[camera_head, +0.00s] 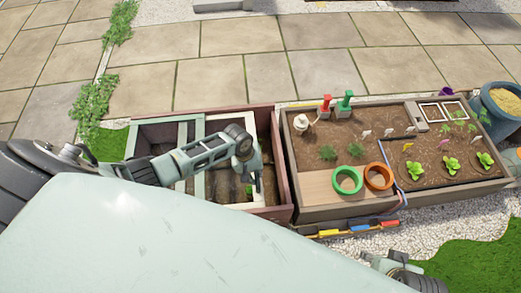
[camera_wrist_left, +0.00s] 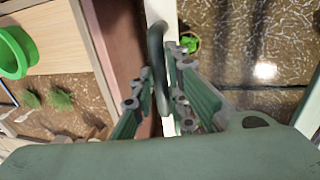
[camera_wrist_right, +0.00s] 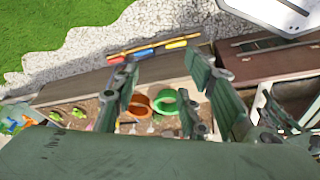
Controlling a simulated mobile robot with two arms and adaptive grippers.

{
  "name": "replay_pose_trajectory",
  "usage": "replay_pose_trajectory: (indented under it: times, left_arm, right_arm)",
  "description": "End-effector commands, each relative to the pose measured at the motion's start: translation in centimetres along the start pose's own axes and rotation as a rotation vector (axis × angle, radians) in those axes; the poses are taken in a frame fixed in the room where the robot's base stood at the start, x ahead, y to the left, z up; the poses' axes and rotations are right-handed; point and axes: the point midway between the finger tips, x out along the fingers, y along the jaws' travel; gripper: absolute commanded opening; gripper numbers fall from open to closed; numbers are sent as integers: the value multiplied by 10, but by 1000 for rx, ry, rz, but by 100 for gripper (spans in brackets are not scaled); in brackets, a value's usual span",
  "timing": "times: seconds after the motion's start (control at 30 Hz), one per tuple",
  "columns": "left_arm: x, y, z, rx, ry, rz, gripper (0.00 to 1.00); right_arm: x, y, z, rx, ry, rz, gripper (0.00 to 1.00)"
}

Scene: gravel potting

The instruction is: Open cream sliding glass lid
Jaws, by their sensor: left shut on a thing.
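The cream sliding glass lid (camera_head: 222,121) lies over the right part of the wooden planting box in the head view. Its cream frame bar (camera_wrist_left: 183,16) and clear glass show in the left wrist view. My left gripper (camera_head: 250,182) is over the lid's right side. In the left wrist view my left gripper (camera_wrist_left: 160,82) has its fingers on either side of a dark curved handle (camera_wrist_left: 156,45) at the frame bar and is shut on it. My right gripper (camera_wrist_right: 163,72) is open and empty, with its fingers apart. Part of my right arm shows at the head view's lower right edge.
A raised bed (camera_head: 300,205) stands right of the box, with a green ring (camera_head: 347,180), an orange ring (camera_head: 379,176) and several seedlings. Coloured-handled tools (camera_head: 360,228) lie along its front edge. Paving behind is mostly clear.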

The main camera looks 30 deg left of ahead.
Motion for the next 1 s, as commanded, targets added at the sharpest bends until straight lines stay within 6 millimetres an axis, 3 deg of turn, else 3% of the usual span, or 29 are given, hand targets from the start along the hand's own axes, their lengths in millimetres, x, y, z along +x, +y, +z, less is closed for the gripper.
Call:
replay_pose_trajectory:
  times: [0.27,0.6,1.0]
  left_arm:
    - [-7,-28,2,-4,-4,-4,0]
    - [-16,-72,2,-3,-3,-5,0]
    - [-22,-108,1,-2,-3,-3,0]
  right_arm:
    - [46,-3,11,-4,-29,-5,40]
    - [102,-6,39,-10,-61,-10,40]
    - [134,-8,64,-13,-80,-12,40]
